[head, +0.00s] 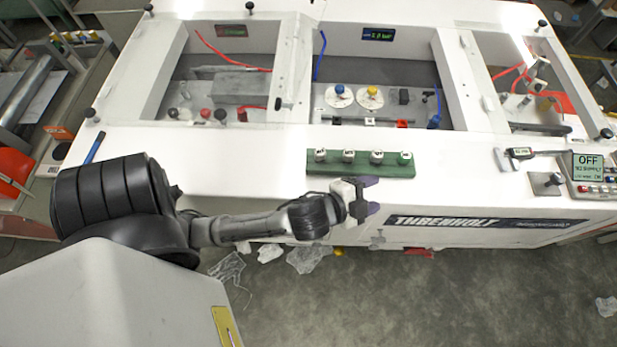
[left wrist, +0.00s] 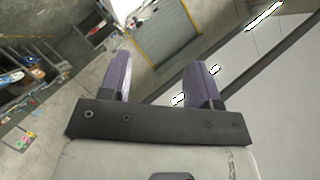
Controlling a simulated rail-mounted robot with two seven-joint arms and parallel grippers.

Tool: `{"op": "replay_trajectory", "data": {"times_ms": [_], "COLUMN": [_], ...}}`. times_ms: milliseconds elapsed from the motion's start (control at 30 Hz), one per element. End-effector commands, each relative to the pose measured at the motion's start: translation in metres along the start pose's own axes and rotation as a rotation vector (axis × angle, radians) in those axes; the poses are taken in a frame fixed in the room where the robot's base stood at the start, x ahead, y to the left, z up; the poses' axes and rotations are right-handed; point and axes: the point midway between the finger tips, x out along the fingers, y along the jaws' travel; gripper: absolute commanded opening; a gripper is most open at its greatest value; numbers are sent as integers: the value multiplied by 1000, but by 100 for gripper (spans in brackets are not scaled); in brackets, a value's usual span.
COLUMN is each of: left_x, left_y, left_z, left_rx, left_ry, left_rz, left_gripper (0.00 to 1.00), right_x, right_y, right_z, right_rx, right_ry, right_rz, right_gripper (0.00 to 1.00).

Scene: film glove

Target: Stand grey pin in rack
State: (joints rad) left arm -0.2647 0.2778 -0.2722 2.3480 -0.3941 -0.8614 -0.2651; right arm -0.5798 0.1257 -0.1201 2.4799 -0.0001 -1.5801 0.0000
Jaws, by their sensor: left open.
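The green rack (head: 345,169) lies on the white bench top near its front edge in the head view. Several small pale-topped pieces stand in a row on it; I cannot tell whether one is the grey pin. I cannot pick out a separate grey pin. My left gripper (head: 371,195) is open and empty, in front of the rack and apart from it, near the bench's front edge. Its two purple fingers also show spread in the left wrist view (left wrist: 160,75), with nothing between them. My right gripper is not in view.
The white bench (head: 250,165) has open bays behind the rack with dials and cables. A power supply (head: 592,170) reading OFF and a caliper-like tool (head: 522,153) are at the right. Clear plastic scraps (head: 305,258) lie on the floor.

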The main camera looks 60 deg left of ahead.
Motion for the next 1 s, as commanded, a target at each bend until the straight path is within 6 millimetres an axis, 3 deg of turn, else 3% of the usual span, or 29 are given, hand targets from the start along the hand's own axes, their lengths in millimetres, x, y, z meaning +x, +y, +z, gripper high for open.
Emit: {"op": "replay_trajectory", "data": {"times_ms": [33, 100, 200, 433, 600, 1000], "left_x": [-14, -36, -71, -130, -144, -145], "left_y": [18, 41, 70, 106, 113, 113], "left_z": [25, 54, 84, 114, 119, 119], "left_rx": [-107, -238, -385, -561, -594, -593], "left_ry": [-121, -285, -486, -772, -836, -837], "left_rz": [80, 181, 303, 470, 506, 507], "left_gripper": [57, 57, 57, 57, 57, 57], "right_x": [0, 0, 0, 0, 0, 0], "right_y": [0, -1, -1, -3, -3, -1], "right_z": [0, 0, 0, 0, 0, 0], "right_rx": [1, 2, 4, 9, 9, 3], "right_ry": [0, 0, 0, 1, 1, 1], "right_rz": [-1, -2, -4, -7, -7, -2], "right_gripper": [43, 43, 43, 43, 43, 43]}}
